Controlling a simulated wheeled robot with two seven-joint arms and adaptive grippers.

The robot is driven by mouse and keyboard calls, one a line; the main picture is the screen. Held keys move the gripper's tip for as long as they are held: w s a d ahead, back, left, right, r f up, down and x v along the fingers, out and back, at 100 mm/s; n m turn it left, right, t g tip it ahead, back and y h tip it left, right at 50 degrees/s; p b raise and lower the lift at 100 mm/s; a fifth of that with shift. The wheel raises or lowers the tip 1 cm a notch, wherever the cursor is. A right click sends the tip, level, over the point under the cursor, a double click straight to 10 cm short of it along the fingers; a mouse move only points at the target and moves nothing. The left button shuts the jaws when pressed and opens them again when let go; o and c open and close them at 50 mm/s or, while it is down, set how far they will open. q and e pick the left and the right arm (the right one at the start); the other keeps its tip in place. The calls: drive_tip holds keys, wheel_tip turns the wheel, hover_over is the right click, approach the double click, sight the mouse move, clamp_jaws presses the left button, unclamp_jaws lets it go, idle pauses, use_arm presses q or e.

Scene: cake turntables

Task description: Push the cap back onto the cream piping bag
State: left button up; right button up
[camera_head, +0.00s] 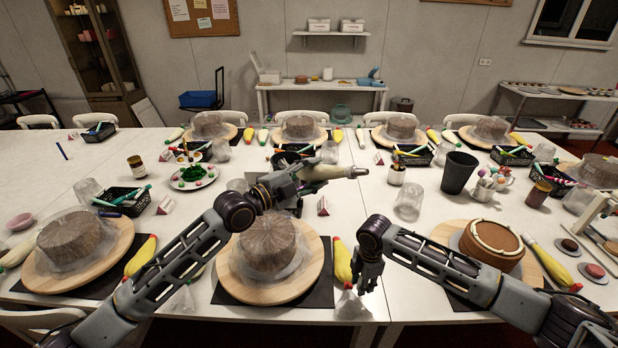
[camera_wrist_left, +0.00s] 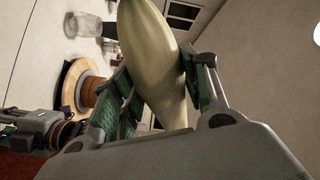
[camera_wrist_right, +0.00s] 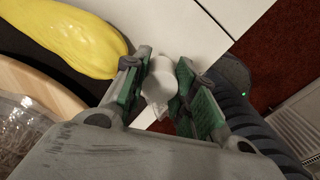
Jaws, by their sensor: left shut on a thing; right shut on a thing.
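My left gripper (camera_head: 298,180) is shut on the cream piping bag (camera_head: 322,171) and holds it raised over the middle of the table, lying roughly level with its narrow end to the right. In the left wrist view the pale bag (camera_wrist_left: 150,55) sits between the green finger pads. My right gripper (camera_head: 369,280) is low over the table's front edge, fingers downward. In the right wrist view it is shut on a small white cap-like piece (camera_wrist_right: 160,80) between its pads. In the head view this piece is hard to make out. Bag and piece are well apart.
A wrapped cake (camera_head: 268,245) on a wooden turntable stands below my left arm. A yellow piping bag (camera_head: 342,262) lies left of my right gripper. A glass (camera_head: 409,200), a black cup (camera_head: 459,172) and an iced cake (camera_head: 491,243) stand to the right.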

use_arm(q)
drive_tip(key=shift+w+r+n+t, duration=0.1)
drive_tip(key=shift+n+t, duration=0.2)
drive_tip(key=shift+n, duration=0.6)
drive_tip(key=shift+a, duration=0.1)
use_arm(e)
drive_tip(key=shift+w, duration=0.1)
drive_tip(key=s+r+t+y, duration=0.3)
drive_tip(key=r+t+y, duration=0.1)
drive_tip(key=r, duration=2.1)
drive_tip(key=s+r+t+y, duration=0.2)
drive_tip(key=r+t+y, duration=0.2)
drive_tip(key=r, duration=2)
drive_tip(key=shift+d+f+x, duration=0.1)
drive_tip(key=shift+x, duration=1.2)
drive_tip(key=shift+d+f+x, duration=0.1)
drive_tip(key=shift+d+x, duration=0.05)
drive_tip(key=shift+x, duration=1.15)
drive_tip(key=shift+x, duration=1.4)
